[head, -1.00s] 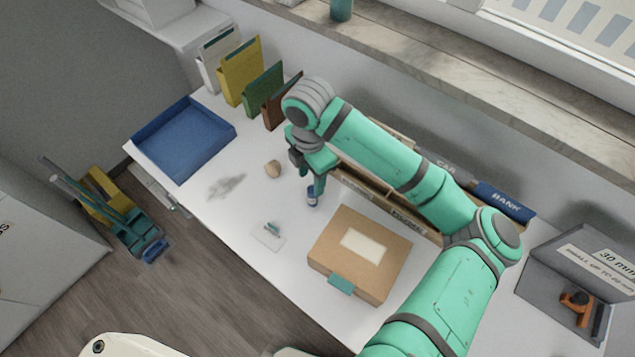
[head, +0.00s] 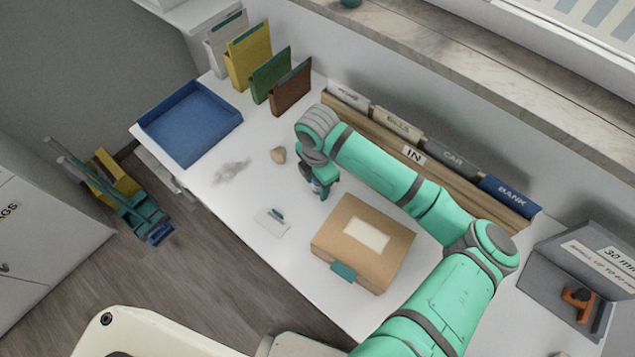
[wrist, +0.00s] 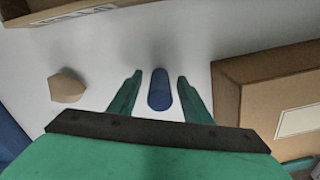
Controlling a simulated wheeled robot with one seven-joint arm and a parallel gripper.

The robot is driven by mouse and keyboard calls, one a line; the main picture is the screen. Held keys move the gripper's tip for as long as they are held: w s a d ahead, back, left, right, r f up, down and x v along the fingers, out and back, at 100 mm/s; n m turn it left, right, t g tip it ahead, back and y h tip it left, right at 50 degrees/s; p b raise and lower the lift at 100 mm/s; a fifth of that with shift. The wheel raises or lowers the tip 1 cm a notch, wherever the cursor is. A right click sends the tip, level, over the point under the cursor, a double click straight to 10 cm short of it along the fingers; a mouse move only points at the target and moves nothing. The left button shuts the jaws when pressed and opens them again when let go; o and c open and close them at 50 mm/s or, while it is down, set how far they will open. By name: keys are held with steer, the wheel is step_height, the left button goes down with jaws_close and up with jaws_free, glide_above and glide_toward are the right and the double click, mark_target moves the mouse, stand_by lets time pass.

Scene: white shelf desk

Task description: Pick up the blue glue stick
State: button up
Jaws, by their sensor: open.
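The blue glue stick (wrist: 159,90) stands on the white desk between the two fingers of my gripper (wrist: 160,85) in the wrist view. A narrow gap shows on each side of it, so the fingers are open and do not touch it. In the head view my gripper (head: 318,188) points down at the desk, left of the cardboard box. There the glue stick is mostly hidden by the fingers.
A cardboard box (head: 338,238) stands close to the right of my gripper. A tan lump (head: 278,155) and a white card (head: 267,222) lie to the left. A wooden file rack (head: 375,128) runs behind. A blue tray (head: 222,134) is at the far left.

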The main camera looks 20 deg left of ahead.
jaws_close()
stand_by(0.3)
